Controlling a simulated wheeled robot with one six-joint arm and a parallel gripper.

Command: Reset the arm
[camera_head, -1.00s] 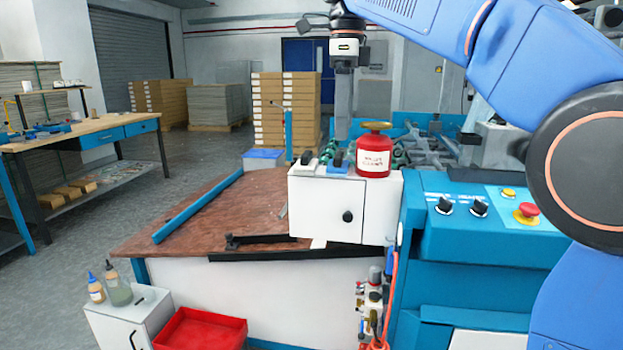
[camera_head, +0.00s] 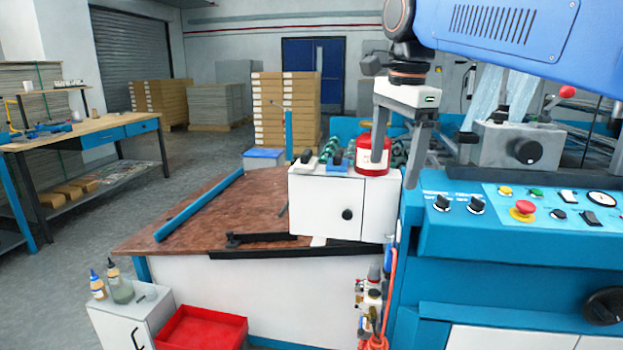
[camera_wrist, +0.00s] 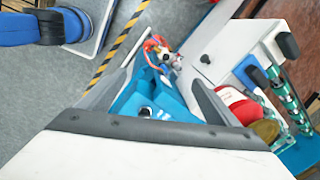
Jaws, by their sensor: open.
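My gripper (camera_head: 398,168) hangs from the blue arm with its fingers pointing down and apart, with nothing between them. The can stands on the white cabinet (camera_head: 330,205). In the wrist view my gripper's fingers (camera_wrist: 164,76) are spread, and the red can (camera_wrist: 233,104) lies just outside the right finger. Part of the can is hidden behind that finger.
The blue machine panel (camera_head: 485,233) with knobs and a red stop button (camera_head: 522,209) stands to the right. A brown tabletop (camera_head: 200,222) carries a blue bar (camera_head: 200,205). A red tray (camera_head: 205,330) sits low in front.

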